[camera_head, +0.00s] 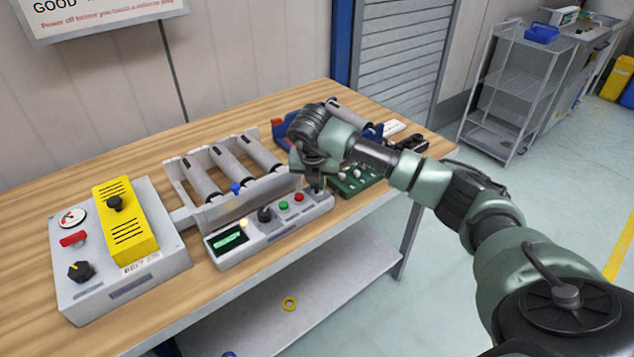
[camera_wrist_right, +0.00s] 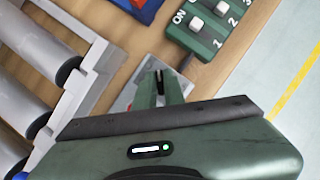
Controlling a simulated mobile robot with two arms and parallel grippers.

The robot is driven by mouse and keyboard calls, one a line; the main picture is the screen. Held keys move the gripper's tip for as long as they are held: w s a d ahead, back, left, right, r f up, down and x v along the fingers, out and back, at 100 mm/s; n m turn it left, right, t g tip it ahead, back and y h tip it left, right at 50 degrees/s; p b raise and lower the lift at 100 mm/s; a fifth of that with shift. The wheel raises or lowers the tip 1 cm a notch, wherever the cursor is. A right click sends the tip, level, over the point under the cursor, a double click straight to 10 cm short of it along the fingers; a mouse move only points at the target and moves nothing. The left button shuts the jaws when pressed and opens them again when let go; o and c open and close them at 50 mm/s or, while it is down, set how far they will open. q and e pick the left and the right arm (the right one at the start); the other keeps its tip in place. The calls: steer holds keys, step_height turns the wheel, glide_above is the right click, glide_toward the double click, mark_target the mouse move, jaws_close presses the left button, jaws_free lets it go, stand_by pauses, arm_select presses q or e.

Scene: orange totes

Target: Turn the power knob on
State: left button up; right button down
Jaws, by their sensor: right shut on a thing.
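The grey control panel (camera_head: 250,246) lies along the table's front edge. It has a lit green display (camera_head: 229,240), a dark joystick-like knob (camera_head: 264,214), a green button (camera_head: 284,205) and a red button (camera_head: 299,197). My right gripper (camera_head: 318,188) points down at the panel's right end. In the right wrist view its fingers (camera_wrist_right: 158,88) are shut on a small dark knob (camera_wrist_right: 158,76) there, mostly hidden by the fingers. I cannot read which way the knob points or its label. My left gripper is not in view.
Left stands a grey box (camera_head: 95,300) with a yellow cover (camera_head: 128,230) and a black knob (camera_head: 80,271). Behind the panel is a white roller conveyor (camera_head: 215,170). A green switch board (camera_wrist_right: 208,25) lies close right of my gripper.

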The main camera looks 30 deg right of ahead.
mark_target(315, 201)
steer(key=shift+r, duration=0.15)
steer(key=c, duration=1.5)
jaws_free()
steer(key=b+v, duration=0.1)
steer(key=v, duration=0.6)
steer(key=shift+r+b, duration=0.3)
steer(key=shift+s+a, duration=0.1)
